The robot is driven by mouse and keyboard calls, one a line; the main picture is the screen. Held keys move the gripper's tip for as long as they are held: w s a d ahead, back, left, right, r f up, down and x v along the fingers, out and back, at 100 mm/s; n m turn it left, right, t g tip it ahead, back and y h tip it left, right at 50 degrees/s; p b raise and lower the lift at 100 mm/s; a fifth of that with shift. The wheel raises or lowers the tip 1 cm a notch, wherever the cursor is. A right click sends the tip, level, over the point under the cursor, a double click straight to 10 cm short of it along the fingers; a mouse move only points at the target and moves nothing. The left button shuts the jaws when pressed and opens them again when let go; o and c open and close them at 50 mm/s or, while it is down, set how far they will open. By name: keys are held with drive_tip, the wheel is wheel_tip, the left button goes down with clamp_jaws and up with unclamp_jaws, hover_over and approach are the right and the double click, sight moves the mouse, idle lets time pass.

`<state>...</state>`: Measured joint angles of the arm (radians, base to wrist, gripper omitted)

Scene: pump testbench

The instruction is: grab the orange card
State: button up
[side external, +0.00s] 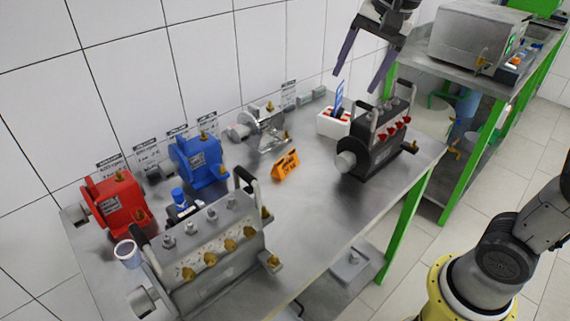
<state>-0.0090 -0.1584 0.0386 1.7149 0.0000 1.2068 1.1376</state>
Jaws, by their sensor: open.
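The orange card (286,165) stands tilted on the metal table, near its middle, with dark print on its face. It sits between the silver pump and the black pump. My gripper (362,83) is at the top of the side external view, above the back right part of the table. Its two dark fingers are spread apart and point down, with nothing between them. The gripper is above and to the right of the card, well apart from it.
The black pump (372,145) and a white-and-red box (334,122) with a blue item stand right of the card. A silver pump (266,128), blue pump (200,160), red pump (117,204) and large grey pump (215,255) stand left. Table (325,205) in front is clear.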

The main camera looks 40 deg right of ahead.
drive_tip(key=w+f+m+g, duration=0.1)
drive_tip(key=w+f+m, duration=0.1)
drive_tip(key=w, duration=0.5)
drive_tip(key=m+g, duration=0.1)
drive_tip(key=g, duration=0.2)
hover_over(285, 157)
wheel_tip(285, 157, down, 22)
drive_tip(key=shift+f, duration=0.15)
drive_tip(key=shift+w+d+f, duration=0.1)
drive_tip(key=shift+f, duration=1.35)
drive_tip(key=shift+w+d+f, duration=0.1)
drive_tip(key=shift+f, duration=1.35)
clamp_jaws()
